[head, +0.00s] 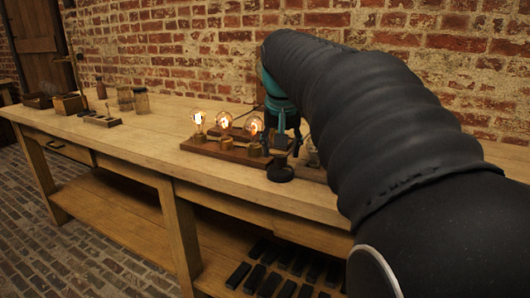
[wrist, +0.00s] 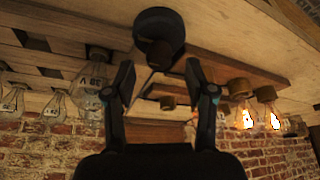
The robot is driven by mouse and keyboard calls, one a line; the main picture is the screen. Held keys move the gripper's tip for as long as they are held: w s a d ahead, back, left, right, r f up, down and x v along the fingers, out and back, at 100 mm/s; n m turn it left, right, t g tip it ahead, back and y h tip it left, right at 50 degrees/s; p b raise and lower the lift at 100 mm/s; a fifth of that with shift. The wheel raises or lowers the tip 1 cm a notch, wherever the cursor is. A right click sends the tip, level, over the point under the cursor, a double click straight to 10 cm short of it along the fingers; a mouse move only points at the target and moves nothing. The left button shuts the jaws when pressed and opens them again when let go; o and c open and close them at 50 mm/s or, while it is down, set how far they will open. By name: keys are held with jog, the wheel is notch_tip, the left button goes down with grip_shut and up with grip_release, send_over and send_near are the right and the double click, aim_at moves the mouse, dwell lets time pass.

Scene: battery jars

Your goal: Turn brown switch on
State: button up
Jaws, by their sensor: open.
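A very dark round switch-like piece (wrist: 159,24), a disc with a short knob, is at the top middle of the wrist view. It also shows in the head view (head: 280,174), at the front of the lamp board. It looks nearly black; I cannot tell whether it is the brown switch. My gripper (wrist: 159,70) is open, its two fingers apart on either side of the knob's line, with nothing held. In the head view my gripper's fingers are small and dark above the piece, partly lost against the board; contact cannot be told.
A brown wooden board (head: 228,155) carries three lit bulbs (head: 198,121). Unlit bulbs (wrist: 88,85) hang at left in the upside-down wrist view. A small block with dark pieces (head: 101,120) and jars (head: 141,101) stand left on the table (head: 150,142). The table between is clear.

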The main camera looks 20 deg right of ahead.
jog(key=v, duration=1)
jog(key=s+a+f+n, duration=0.1)
jog(key=s+a+f, duration=0.3)
jog(key=f, duration=0.5)
jog(key=s+a+f+n+t+y, duration=0.1)
jog(key=s+a+f+n, duration=0.1)
jog(key=s+a+f, duration=0.2)
jog(key=s+a+f+n+y, duration=0.1)
jog(key=s+a+f, duration=0.3)
jog(key=s+f, duration=0.4)
notch_tip(320, 180, down, 6)
jog(key=shift+s+f+n+t, duration=0.1)
jog(key=shift+s+n+t, duration=0.25)
jog(key=shift+n, duration=0.35)
